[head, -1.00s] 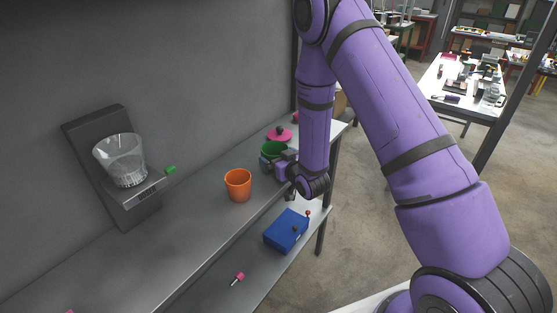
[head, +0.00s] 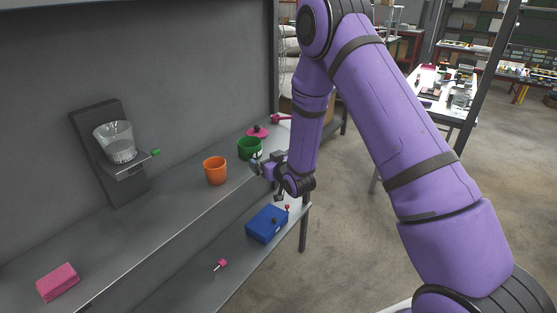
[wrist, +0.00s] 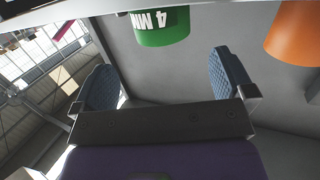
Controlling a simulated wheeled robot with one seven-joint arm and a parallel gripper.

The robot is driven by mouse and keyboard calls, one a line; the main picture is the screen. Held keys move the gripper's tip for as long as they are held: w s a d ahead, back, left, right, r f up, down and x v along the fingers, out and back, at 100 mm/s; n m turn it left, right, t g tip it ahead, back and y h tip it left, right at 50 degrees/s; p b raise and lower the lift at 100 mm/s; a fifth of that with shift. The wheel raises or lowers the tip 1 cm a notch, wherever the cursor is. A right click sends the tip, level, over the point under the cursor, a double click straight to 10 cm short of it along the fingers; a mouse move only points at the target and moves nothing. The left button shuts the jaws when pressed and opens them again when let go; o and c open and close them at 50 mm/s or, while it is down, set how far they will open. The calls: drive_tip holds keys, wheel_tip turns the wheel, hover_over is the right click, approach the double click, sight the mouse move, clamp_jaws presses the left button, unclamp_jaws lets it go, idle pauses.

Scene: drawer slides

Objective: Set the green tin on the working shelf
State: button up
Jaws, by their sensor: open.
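The green tin (head: 249,149) stands upright on the upper grey shelf (head: 165,222), between an orange pot and a pink lidded thing. It also shows in the wrist view (wrist: 160,28), with white lettering on its side, beyond my fingertips. My gripper (head: 257,167) is just in front of the tin on the side of the shelf's front edge, apart from it. In the wrist view my gripper (wrist: 166,80) is open, with its two blue pads wide apart and nothing between them.
The orange pot (head: 215,171) stands left of the tin; it is at the right in the wrist view (wrist: 295,35). A pink lidded thing (head: 258,132) is behind the tin. A glass beaker (head: 116,143) sits on a wall bracket. A blue box (head: 267,223) lies on the lower shelf.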

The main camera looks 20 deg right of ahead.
drive_tip(key=s+d+r+m+g+h, duration=0.15)
drive_tip(key=s+r, duration=0.25)
drive_tip(key=r, duration=0.4)
drive_tip(key=s+d+r+g+h, duration=0.1)
drive_tip(key=s+d+r+g, duration=0.15)
drive_tip(key=s+r, duration=0.4)
drive_tip(key=s+d+r+g+h, duration=0.1)
drive_tip(key=s+d+r, duration=0.1)
drive_tip(key=r, duration=0.8)
drive_tip(key=s+d+r+g, duration=0.1)
drive_tip(key=s+r+g, duration=0.1)
drive_tip(key=s, duration=1.3)
drive_tip(key=s+d+r+m+g, duration=0.1)
drive_tip(key=s+r, duration=0.4)
drive_tip(key=s, duration=1.1)
drive_tip(key=d+g, duration=0.1)
drive_tip(key=g, duration=0.1)
drive_tip(key=shift+g, duration=0.3)
